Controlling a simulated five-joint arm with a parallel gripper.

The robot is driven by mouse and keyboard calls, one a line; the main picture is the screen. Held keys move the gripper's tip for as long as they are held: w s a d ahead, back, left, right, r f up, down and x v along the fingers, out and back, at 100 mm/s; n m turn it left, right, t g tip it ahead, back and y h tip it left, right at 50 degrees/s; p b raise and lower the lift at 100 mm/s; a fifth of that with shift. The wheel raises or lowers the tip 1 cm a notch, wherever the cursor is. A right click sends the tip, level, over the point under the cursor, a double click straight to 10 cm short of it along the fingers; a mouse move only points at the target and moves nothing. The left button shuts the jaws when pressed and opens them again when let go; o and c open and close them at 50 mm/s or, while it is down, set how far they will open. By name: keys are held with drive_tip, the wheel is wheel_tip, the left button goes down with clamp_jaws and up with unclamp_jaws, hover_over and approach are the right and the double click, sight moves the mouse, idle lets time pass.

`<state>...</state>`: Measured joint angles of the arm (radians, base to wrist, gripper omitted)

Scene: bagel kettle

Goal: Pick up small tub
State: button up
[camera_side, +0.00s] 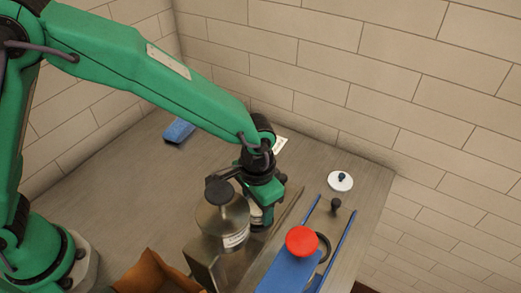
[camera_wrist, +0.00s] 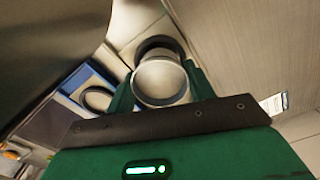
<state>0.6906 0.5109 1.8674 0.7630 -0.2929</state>
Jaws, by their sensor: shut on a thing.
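The small tub (camera_wrist: 160,82) is a round container with a pale silvery top, seen between my green fingers in the wrist view. My gripper (camera_wrist: 160,85) is shut on it. In the side view my gripper (camera_side: 262,205) points down just right of a metal kettle with a black knob (camera_side: 222,212). There only a pale sliver of the tub shows beside the fingers; the rest is hidden behind the gripper and kettle. I cannot tell whether the tub touches the counter.
A blue frame with a red knob (camera_side: 301,241) stands at the front right. A white lid with a dark knob (camera_side: 340,181) lies near the back right edge. A blue block (camera_side: 180,131) and brown cloth-like item (camera_side: 155,273) are left. The left-middle counter (camera_side: 130,195) is clear.

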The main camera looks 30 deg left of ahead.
wheel_tip(320, 180, up, 8)
drive_tip(key=shift+r, duration=0.25)
idle(0.7)
drive_tip(key=w+d+n, duration=0.6)
drive_tip(key=w+n, duration=0.3)
drive_tip(key=w, duration=0.3)
drive_tip(key=shift+d+f, duration=0.2)
drive_tip(key=shift+f, duration=0.1)
drive_tip(key=shift+w+f, duration=0.1)
drive_tip(key=shift+w, duration=0.05)
drive_tip(key=w+a+f, duration=0.2)
drive_tip(key=w, duration=0.1)
drive_tip(key=w+a+f, duration=0.2)
drive_tip(key=w, duration=0.1)
drive_tip(key=w+a+f, duration=0.2)
drive_tip(key=w, duration=0.1)
drive_tip(key=shift+w+a+f, duration=0.1)
drive_tip(key=shift+w+f, duration=0.25)
drive_tip(key=shift+f, duration=0.05)
drive_tip(key=shift+f, duration=2.05)
